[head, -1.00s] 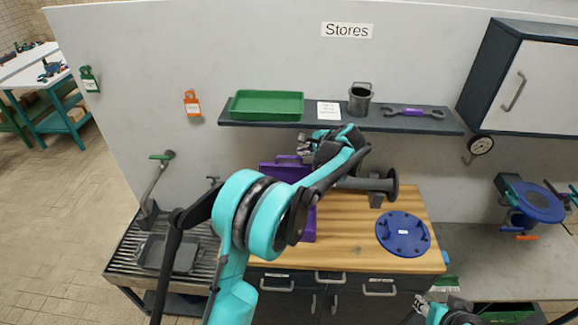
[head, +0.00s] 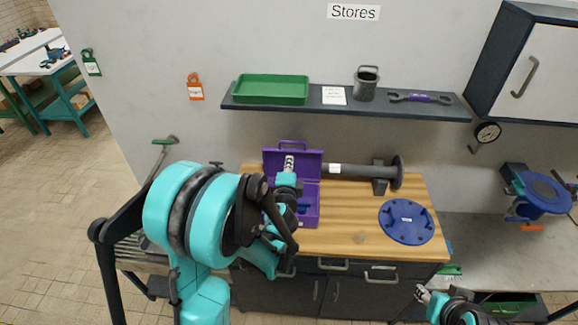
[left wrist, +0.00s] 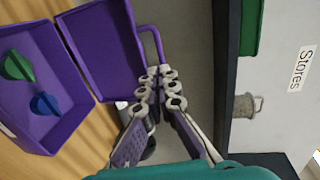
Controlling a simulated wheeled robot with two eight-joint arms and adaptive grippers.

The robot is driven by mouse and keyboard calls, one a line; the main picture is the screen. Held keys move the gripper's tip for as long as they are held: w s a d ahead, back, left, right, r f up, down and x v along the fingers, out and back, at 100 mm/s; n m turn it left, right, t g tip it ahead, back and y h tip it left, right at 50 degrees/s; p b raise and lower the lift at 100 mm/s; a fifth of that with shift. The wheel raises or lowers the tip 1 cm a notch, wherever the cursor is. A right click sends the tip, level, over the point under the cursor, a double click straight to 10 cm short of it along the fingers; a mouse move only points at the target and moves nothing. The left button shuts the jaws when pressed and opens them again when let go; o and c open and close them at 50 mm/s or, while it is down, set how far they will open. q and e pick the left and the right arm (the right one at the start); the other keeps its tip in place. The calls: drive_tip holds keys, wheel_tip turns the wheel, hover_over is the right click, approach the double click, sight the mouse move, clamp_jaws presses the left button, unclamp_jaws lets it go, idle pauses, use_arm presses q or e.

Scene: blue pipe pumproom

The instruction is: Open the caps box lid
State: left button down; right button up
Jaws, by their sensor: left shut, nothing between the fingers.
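The purple caps box (head: 312,217) stands on the wooden bench top, partly hidden by my left arm. Its lid (head: 308,160) stands raised at the back, handle up. In the left wrist view the open box (left wrist: 48,140) shows a green cap (left wrist: 17,67) and a blue cap (left wrist: 45,104) inside, and the lid (left wrist: 102,45) is swung away from the opening. My left gripper (head: 289,163) is shut and empty in front of the lid. In the left wrist view its fingertips (left wrist: 158,74) are close beside the lid's edge and handle; contact is unclear. My right gripper (head: 422,293) is low at the right.
A dark flanged pipe (head: 350,171) lies right of the box, and a blue disc (head: 406,222) lies further right. Above, a shelf (head: 310,105) holds a green tray (head: 271,89), a metal cup (head: 366,84) and a spanner (head: 420,98). Bare wood lies between box and disc.

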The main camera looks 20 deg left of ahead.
sight(292, 143)
use_arm(q)
drive_tip(key=x, duration=0.9)
drive_tip(key=shift+w+a, duration=0.1)
drive_tip(key=shift+w, duration=0.25)
drive_tip(key=b+x, duration=0.1)
drive_tip(key=x, duration=0.3)
drive_tip(key=shift+w+r+b, duration=0.1)
drive_tip(key=shift+r+b, duration=0.15)
drive_tip(key=shift+b, duration=0.1)
drive_tip(key=shift+w+a+r, duration=0.1)
drive_tip(key=shift+w+a, duration=0.05)
drive_tip(key=shift+w, duration=0.2)
drive_tip(key=shift+s, duration=0.1)
